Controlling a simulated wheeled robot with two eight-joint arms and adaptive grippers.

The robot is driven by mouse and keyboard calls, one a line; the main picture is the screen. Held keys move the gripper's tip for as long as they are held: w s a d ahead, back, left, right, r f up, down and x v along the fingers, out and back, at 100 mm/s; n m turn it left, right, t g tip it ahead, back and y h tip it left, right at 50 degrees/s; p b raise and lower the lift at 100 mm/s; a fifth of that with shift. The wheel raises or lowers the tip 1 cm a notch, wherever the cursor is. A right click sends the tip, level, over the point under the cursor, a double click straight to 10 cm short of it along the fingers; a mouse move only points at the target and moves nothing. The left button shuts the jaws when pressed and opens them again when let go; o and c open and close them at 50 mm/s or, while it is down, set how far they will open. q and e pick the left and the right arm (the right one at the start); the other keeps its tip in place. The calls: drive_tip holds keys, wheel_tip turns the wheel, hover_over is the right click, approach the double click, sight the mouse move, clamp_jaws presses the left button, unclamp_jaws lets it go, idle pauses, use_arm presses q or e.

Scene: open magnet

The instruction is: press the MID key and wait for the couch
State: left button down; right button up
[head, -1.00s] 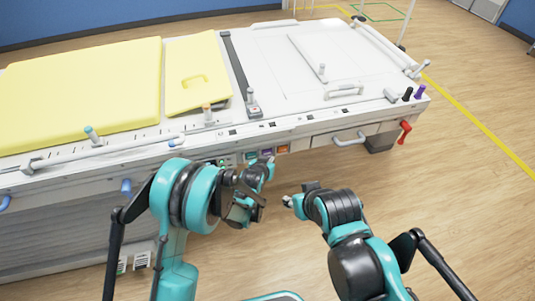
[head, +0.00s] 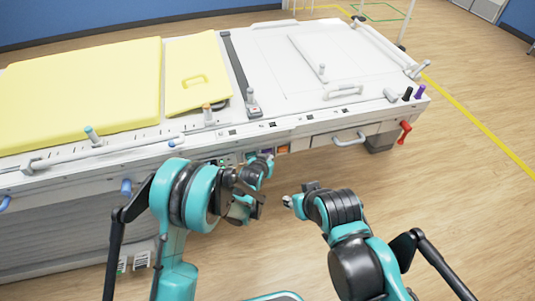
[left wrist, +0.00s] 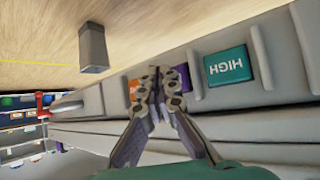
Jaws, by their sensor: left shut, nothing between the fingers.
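My left gripper (head: 268,159) is shut and empty, with its fingertips at the key row on the couch's front side. In the left wrist view the shut fingertips (left wrist: 160,76) lie over the left edge of a purple key (left wrist: 181,79). That key's label is hidden, and I cannot tell whether the fingers touch it. The couch (head: 290,75) is white with yellow pads. My right gripper (head: 290,201) is away from the couch; its jaws are unclear.
The orange key also shows in the head view (head: 283,149). A drawer handle (head: 349,139) and a red lever (head: 404,132) stick out from the couch's front at the right. A grey post (left wrist: 93,48) shows in the wrist view. The floor at the right is clear.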

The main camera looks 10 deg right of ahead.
use_arm(q)
drive_tip(key=shift+w, duration=0.4)
drive_tip(key=shift+s, duration=0.1)
idle(0.5)
drive_tip(key=shift+s, duration=0.75)
drive_tip(key=shift+s+d, duration=0.1)
drive_tip(key=shift+s, duration=2.45)
idle(2.9)
